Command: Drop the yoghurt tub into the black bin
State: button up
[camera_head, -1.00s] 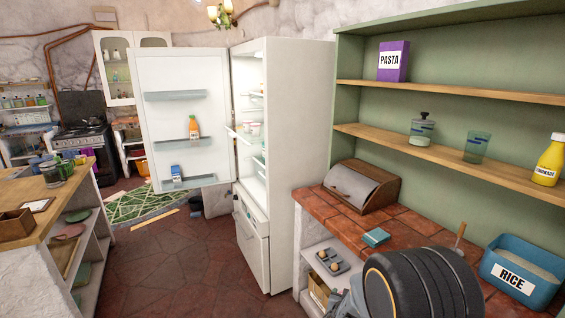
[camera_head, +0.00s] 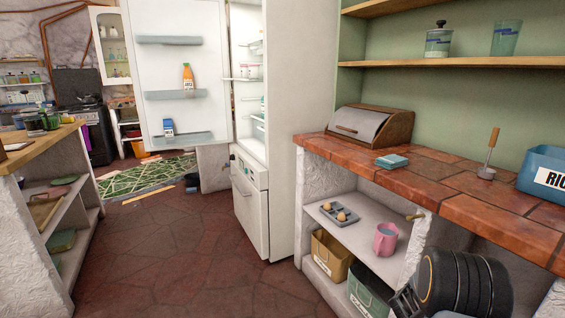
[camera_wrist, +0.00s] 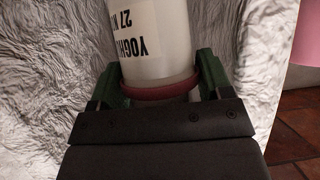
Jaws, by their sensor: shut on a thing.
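The yoghurt tub (camera_wrist: 150,42) is white with a black printed label and a dark red band low on it. In the wrist view it sits between the green-edged fingers of my gripper (camera_wrist: 163,85), which is shut on it. The tub's top is cut off by the frame edge. The tub does not show in the head view, where only my dark arm shows at the bottom right. A small dark container (camera_head: 192,182) stands on the floor beside the fridge, partly hidden; I cannot tell whether it is the black bin.
The fridge (camera_head: 300,130) stands with its door (camera_head: 170,60) open. The tiled counter (camera_head: 440,185) holds a bread box (camera_head: 370,132) and a blue rice tub (camera_head: 545,172). Below are a pink mug (camera_head: 386,240), a tan bin (camera_head: 330,255) and a green bin (camera_head: 368,295). The middle floor is clear.

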jog(key=d+f+m+g+b, duration=0.1)
jog(key=d+f, duration=0.3)
jog(key=d, duration=1)
jog(key=shift+h, duration=0.3)
jog(key=shift+w+d+f+p, duration=0.1)
jog(key=shift+w+f+p, duration=0.1)
jog(key=shift+f, duration=0.9)
jog(key=shift+w+d+f+p, duration=0.1)
jog(key=shift+w+f+p, duration=0.1)
jog(key=shift+f, duration=0.9)
jog(key=o, duration=1.1)
jog(key=shift+c, duration=0.2)
jog(key=shift+a, duration=0.1)
jog(key=p+v, duration=0.1)
jog(key=v, duration=1.2)
jog(key=shift+a+r+p, duration=0.2)
jog(key=shift+a+p, duration=0.1)
jog(key=shift+p, duration=0.1)
jog(key=shift+s, duration=0.1)
